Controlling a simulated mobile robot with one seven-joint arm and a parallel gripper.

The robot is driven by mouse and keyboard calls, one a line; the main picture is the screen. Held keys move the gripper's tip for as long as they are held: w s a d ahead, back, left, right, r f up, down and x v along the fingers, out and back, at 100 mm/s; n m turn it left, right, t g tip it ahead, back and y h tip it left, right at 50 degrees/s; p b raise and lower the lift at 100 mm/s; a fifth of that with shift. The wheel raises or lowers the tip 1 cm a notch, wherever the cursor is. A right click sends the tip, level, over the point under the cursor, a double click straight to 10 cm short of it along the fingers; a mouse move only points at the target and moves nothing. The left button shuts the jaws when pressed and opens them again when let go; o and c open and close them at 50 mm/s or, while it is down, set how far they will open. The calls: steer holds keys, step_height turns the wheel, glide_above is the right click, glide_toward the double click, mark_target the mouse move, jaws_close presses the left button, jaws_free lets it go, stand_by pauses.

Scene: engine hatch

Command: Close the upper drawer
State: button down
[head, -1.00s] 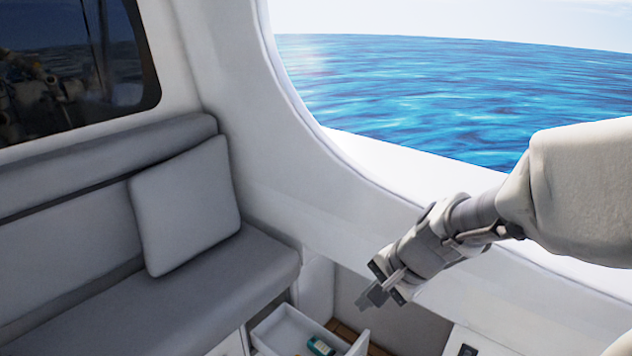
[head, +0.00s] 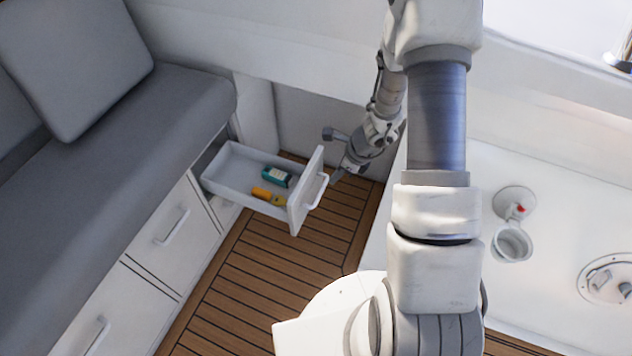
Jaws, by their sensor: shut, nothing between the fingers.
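The upper drawer (head: 232,172) is pulled far out from under the grey bench. Its white front panel (head: 306,190) with a bar handle (head: 318,191) faces right. Inside lie a teal box (head: 276,177) and an orange and yellow item (head: 266,194). My gripper (head: 335,179) is shut and empty, just to the right of the front panel near its handle. Whether it touches the handle or panel I cannot tell.
The grey bench (head: 120,190) runs along the left, with closed drawers (head: 168,228) below it. A white counter (head: 545,285) with a round fitting (head: 515,204) is on the right. Wooden floor (head: 255,285) lies free between them.

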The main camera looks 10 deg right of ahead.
steer(key=b, duration=0.5)
glide_toward(303, 193)
step_height(303, 193, down, 4)
steer(key=s+d, duration=0.2)
steer(key=w+a, duration=0.1)
steer(key=a, duration=0.1)
steer(key=w+a+p, duration=0.1)
steer(key=shift+w+a+r, duration=0.2)
steer(key=shift+w+r, duration=0.05)
steer(key=shift+w, duration=0.1)
